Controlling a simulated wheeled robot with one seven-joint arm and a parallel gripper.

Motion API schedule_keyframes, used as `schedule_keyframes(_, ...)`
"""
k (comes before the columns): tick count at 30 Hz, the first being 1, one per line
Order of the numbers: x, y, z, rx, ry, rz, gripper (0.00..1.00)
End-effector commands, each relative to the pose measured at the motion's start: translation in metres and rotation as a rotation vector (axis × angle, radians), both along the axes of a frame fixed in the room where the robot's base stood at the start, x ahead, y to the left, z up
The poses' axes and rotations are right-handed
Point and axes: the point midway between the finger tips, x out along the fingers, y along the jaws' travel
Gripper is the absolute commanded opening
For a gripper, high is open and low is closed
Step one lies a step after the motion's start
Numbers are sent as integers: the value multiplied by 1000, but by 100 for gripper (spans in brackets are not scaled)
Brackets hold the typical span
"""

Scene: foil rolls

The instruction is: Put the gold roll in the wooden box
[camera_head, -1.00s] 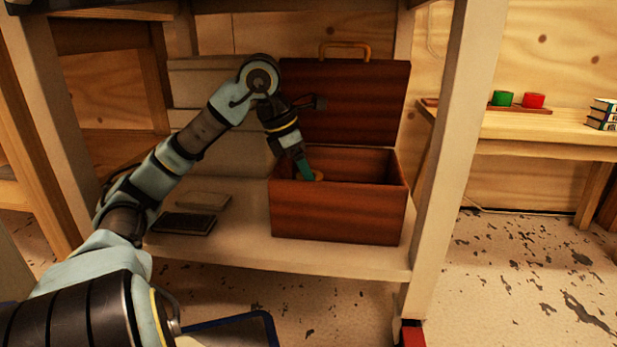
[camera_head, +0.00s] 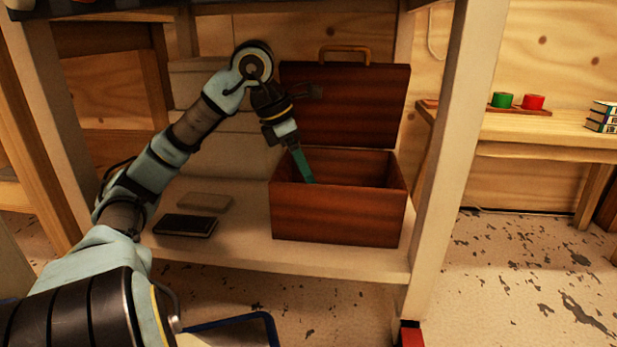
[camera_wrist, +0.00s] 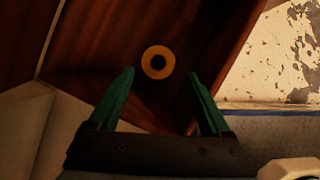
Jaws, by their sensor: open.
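The wooden box (camera_head: 338,214) is dark reddish brown and stands on the low shelf with its lid (camera_head: 345,103) raised. My gripper (camera_head: 309,181) is at the left part of the box opening, fingers pointing down. In the wrist view my gripper (camera_wrist: 160,98) has its two green fingers spread apart with nothing between them. The gold roll (camera_wrist: 158,51) shows there end-on as a gold ring with a dark centre, inside the box, beyond the fingertips and apart from them. In the head view the roll is hidden behind the front wall of the box.
A dark flat book-like item (camera_head: 185,225) and a pale one (camera_head: 204,202) lie on the shelf (camera_head: 250,250) left of the box. A shelf post (camera_head: 451,150) stands right of it. A side table holds a green roll (camera_head: 502,100) and a red roll (camera_head: 533,102).

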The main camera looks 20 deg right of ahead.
Motion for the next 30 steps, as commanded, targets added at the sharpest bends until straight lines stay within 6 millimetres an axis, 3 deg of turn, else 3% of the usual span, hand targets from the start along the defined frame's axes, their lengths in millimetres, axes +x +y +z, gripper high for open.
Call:
schedule_keyframes(1,0,4,19,-2,0,0,82)
schedule_keyframes(9,1,27,71,-1,-1,-1,82)
schedule_keyframes(18,1,35,86,0,-1,-2,82)
schedule_keyframes(30,-6,31,87,9,17,-19,82)
